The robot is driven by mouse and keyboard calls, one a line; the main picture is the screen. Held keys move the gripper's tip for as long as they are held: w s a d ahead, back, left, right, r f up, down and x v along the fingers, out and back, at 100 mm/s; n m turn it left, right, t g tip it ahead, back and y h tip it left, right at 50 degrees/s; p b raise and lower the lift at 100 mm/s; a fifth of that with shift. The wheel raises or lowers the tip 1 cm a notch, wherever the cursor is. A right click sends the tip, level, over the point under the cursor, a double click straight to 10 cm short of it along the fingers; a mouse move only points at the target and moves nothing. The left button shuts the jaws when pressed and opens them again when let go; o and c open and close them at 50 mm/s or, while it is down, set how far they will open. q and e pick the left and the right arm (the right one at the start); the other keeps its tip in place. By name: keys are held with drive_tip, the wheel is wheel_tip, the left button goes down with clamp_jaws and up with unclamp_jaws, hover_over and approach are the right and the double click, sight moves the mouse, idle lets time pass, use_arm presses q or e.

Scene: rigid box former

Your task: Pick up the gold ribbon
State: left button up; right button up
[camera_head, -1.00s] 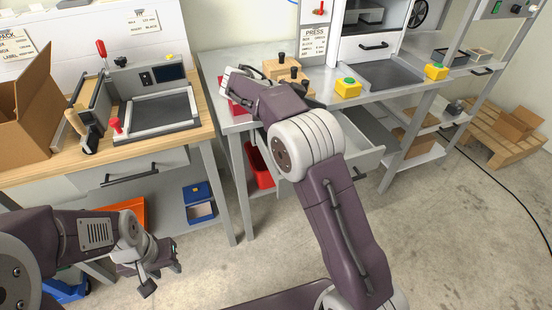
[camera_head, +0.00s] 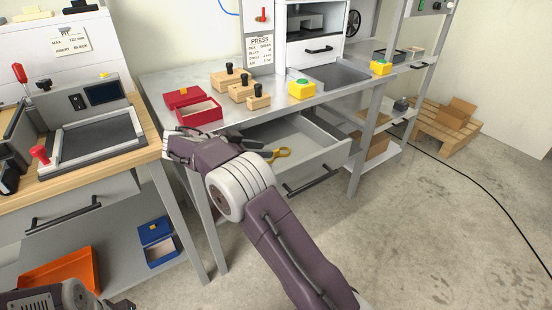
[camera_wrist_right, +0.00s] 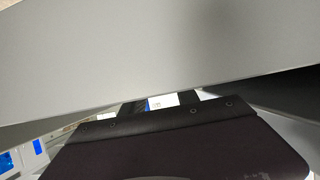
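A gold-yellow looped thing (camera_head: 279,153) lies in the open grey drawer under the press table. It may be the gold ribbon, but it is too small to be sure. My right forearm passes beside the drawer's left end, and its wrist (camera_head: 182,143) is at the table's front edge. In the right wrist view my right gripper (camera_wrist_right: 163,101) has its dark fingers apart, with blue and white background between them. A large grey surface (camera_wrist_right: 150,55) close to the camera hides the fingertips. My left arm shows only at the bottom left edge, its gripper mostly cut off.
An open red box (camera_head: 199,112) with its lid (camera_head: 183,96) and several wooden blocks (camera_head: 249,95) stand on the press table. The drawer front (camera_head: 318,168) juts into the aisle. A blue box (camera_head: 160,250) and orange tray (camera_head: 62,275) sit on the lower left shelf.

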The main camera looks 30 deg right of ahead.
sight(277, 150)
drive_tip(key=b+x, duration=0.2)
drive_tip(key=x, duration=0.2)
drive_tip(key=shift+d+f, duration=0.1)
drive_tip(key=shift+f, duration=0.15)
drive_tip(key=shift+d+f, duration=0.15)
drive_tip(key=shift+d, duration=0.25)
drive_tip(key=shift+a, duration=0.1)
clamp_jaws()
drive_tip(key=shift+r, duration=0.25)
